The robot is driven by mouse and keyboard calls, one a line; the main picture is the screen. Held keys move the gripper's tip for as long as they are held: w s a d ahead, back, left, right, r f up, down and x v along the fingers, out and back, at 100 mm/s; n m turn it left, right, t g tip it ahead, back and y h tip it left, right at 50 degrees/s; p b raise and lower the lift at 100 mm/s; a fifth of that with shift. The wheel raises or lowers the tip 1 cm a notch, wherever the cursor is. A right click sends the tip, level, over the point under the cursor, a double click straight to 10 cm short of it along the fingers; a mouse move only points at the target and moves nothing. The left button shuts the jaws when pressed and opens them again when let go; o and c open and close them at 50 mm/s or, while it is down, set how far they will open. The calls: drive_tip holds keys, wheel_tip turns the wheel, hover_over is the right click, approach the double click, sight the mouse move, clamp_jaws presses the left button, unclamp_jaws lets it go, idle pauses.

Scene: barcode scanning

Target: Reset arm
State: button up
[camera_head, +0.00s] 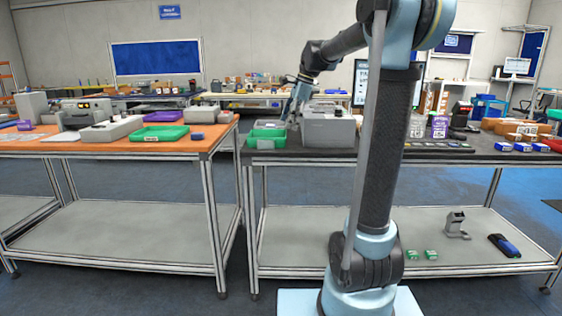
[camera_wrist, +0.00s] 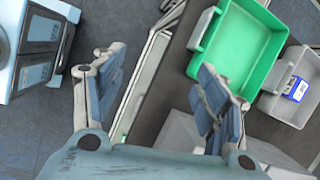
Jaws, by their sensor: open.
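My arm rises in the middle of the head view and reaches over to the dark table on the right. My gripper (camera_head: 293,104) is above the near left corner of that table, close to a green bin (camera_head: 266,139). In the wrist view my gripper (camera_wrist: 160,95) is open, its two fingers wide apart with nothing between them. The green bin (camera_wrist: 200,66) looks empty and lies beyond the right finger. A grey bin (camera_wrist: 273,103) beside it holds a small blue and white box (camera_wrist: 297,89).
A grey machine (camera_head: 328,130) stands right of the bins. An orange-topped table (camera_head: 60,144) with a green tray (camera_head: 160,134) stands at left, across a narrow gap. A purple container (camera_head: 439,126), cartons and blue boxes (camera_head: 503,147) are at right. The lower shelf (camera_head: 300,235) is mostly bare.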

drive_tip(key=s+d+f+n+h, duration=0.1)
drive_tip(key=s+d+f+n, duration=0.4)
drive_tip(key=s+f, duration=0.3)
drive_tip(key=s+d+f+n+t+h, duration=0.1)
drive_tip(key=s+d+f+n, duration=0.4)
drive_tip(key=s+f, duration=0.4)
drive_tip(key=s+d+f+n+h, duration=0.2)
drive_tip(key=s+d+f+n, duration=0.3)
drive_tip(key=s, duration=1.2)
wheel_tip(320, 180, down, 4)
drive_tip(key=shift+s+d+n+t, duration=0.25)
drive_tip(key=shift+n+t, duration=0.15)
drive_tip(key=shift+n, duration=0.1)
drive_tip(key=shift+c, duration=0.2)
